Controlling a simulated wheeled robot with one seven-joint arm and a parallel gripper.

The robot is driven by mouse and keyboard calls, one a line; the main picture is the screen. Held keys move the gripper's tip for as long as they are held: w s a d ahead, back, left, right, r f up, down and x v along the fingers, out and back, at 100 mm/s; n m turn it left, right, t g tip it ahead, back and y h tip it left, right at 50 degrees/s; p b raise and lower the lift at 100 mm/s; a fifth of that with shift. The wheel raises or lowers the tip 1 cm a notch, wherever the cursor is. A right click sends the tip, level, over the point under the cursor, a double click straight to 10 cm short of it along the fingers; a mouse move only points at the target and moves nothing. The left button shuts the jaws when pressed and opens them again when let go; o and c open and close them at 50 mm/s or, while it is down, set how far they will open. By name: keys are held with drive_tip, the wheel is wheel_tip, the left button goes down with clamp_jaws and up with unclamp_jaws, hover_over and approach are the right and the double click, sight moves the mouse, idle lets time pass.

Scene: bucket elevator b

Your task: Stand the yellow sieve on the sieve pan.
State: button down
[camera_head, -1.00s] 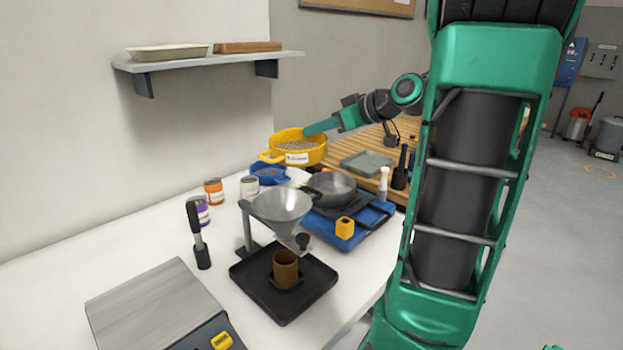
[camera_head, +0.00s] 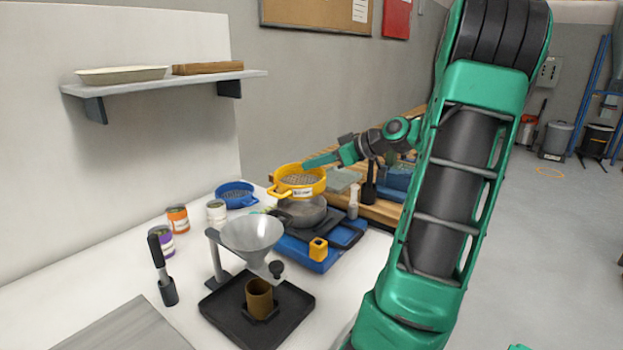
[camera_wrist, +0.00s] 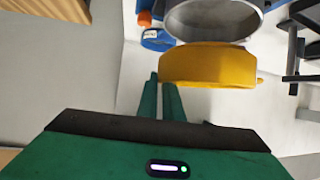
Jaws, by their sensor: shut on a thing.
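The yellow sieve (camera_head: 301,189) is held level over the grey round sieve pan (camera_head: 308,211), covering its back left part in the head view. I cannot tell whether the two touch. My gripper (camera_head: 312,162) is shut on the sieve's far rim. In the wrist view the sieve's yellow wall (camera_wrist: 208,66) is just past my closed fingers (camera_wrist: 163,88), and the grey pan (camera_wrist: 212,18) shows beyond it. The pan rests on a blue base (camera_head: 300,254).
A blue sieve (camera_head: 237,196) lies on the white bench to the left. Cans, a brush (camera_head: 161,270) and a funnel stand (camera_head: 252,236) over a black tray (camera_head: 256,325) are nearer. A wooden table (camera_head: 385,212) is behind; a shelf (camera_head: 165,84) is on the wall.

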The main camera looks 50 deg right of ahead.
sight(317, 175)
drive_tip(key=shift+d+f, duration=0.1)
drive_tip(key=shift+f, duration=2)
drive_tip(key=c, duration=1.9)
unclamp_jaws()
drive_tip(key=shift+s, duration=0.1)
drive_tip(key=v, duration=1.2)
drive_tip(key=shift+r, duration=0.15)
